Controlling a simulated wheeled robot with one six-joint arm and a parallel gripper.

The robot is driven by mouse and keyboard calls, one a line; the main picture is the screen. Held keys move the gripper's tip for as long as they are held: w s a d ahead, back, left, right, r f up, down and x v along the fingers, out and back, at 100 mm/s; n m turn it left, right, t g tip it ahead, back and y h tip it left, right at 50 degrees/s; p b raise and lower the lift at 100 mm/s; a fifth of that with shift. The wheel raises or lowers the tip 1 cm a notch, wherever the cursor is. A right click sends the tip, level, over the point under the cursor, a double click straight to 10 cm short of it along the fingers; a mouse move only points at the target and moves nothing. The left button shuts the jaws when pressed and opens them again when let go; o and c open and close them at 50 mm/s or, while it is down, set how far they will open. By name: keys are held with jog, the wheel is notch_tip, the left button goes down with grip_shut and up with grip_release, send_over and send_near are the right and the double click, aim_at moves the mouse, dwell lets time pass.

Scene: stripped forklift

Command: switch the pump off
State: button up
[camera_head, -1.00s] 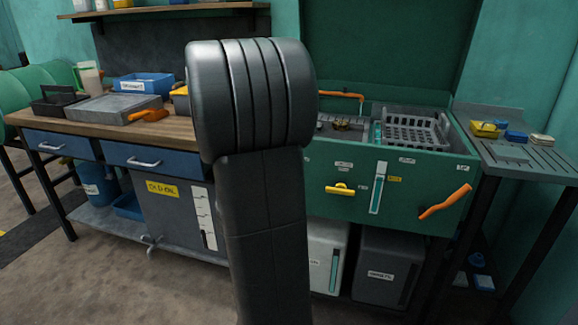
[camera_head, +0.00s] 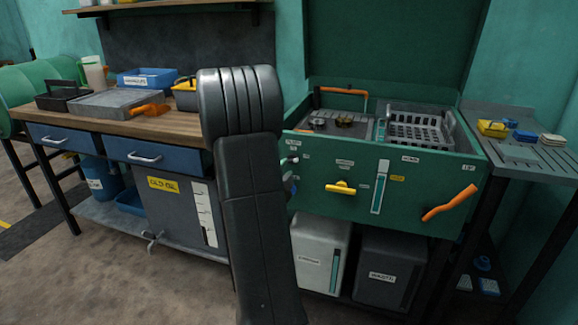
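A green parts washer (camera_head: 400,200) with a raised lid stands right of centre. Its front panel has a small switch or knob (camera_head: 291,160) at the left, under a label too small to read surely. A yellow handle (camera_head: 341,188), an upright sight gauge (camera_head: 380,190) and an orange lever (camera_head: 452,203) sit further right on the panel. The lever slants up to the right. I cannot tell which part runs the pump or its setting. My dark arm stands in front of the panel's left edge. My gripper is not in view.
A workbench (camera_head: 185,123) with blue drawers stands at left, bearing a grey tray and blue bin (camera_head: 147,80). A pale container (camera_head: 322,252) and a dark one (camera_head: 388,268) stand under the washer. A slatted side table (camera_head: 530,158) is at right. Floor is clear front left.

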aim_at(291, 162)
jog(key=shift+x, duration=1.85)
grip_shut()
jog(key=n, duration=0.3)
jog(key=shift+n, duration=0.4)
jog(key=n+p, duration=0.1)
jog(key=n, duration=0.2)
jog(key=shift+n, duration=0.3)
jog(key=n+p, duration=0.2)
jog(key=n, duration=0.4)
jog(key=shift+n, duration=0.4)
